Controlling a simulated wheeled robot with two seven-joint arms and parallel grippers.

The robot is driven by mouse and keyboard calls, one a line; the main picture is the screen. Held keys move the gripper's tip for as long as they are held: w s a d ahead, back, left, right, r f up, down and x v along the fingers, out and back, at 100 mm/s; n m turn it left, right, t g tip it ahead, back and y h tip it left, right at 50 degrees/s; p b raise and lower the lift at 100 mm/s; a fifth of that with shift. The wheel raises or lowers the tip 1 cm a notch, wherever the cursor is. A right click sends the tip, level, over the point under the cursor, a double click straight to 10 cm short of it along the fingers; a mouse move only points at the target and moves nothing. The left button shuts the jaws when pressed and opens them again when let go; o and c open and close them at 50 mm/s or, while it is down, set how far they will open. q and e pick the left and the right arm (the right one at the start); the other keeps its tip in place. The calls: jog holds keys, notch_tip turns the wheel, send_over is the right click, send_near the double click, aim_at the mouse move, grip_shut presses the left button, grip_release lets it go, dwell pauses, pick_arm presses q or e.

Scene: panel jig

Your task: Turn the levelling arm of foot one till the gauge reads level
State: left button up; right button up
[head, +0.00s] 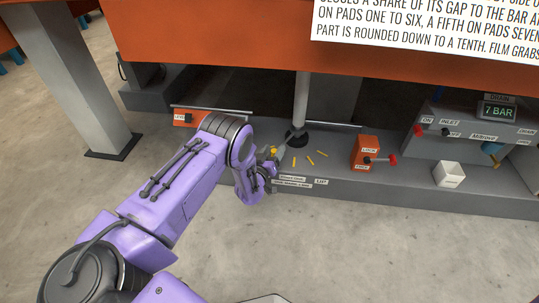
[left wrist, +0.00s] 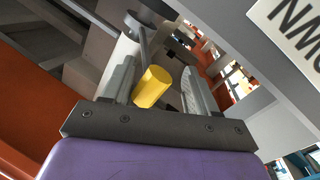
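Foot one appears to be the grey post (head: 301,98) with a dark round base (head: 296,138) on the grey plinth; its label is too small to read surely. A levelling arm with a yellow grip (head: 273,150) reaches from it toward my left gripper (head: 272,164). In the left wrist view, the yellow grip (left wrist: 152,87) on a grey rod (left wrist: 144,45) lies between the two fingers of my left gripper (left wrist: 158,92). The fingers are apart, with a visible gap on the right side of the grip. I cannot make out a level gauge. My right gripper is out of view.
Yellow marks (head: 309,160) lie on the plinth (head: 345,183). An orange lock box (head: 365,152) with a red-tipped lever stands to the right, then a white bin (head: 449,174). An orange panel (head: 220,40) overhangs the back. The floor in front is clear.

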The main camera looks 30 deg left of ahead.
pick_arm(q)
jog(key=s+d+p, duration=0.1)
jog(key=s+p, duration=0.3)
jog(key=s, duration=0.6)
jog(key=shift+s+p, duration=0.15)
jog(key=shift+p, duration=0.25)
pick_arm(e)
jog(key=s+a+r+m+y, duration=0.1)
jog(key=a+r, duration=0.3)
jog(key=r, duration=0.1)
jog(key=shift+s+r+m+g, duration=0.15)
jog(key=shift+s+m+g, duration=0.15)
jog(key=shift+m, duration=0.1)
pick_arm(q)
jog(key=shift+d, duration=0.1)
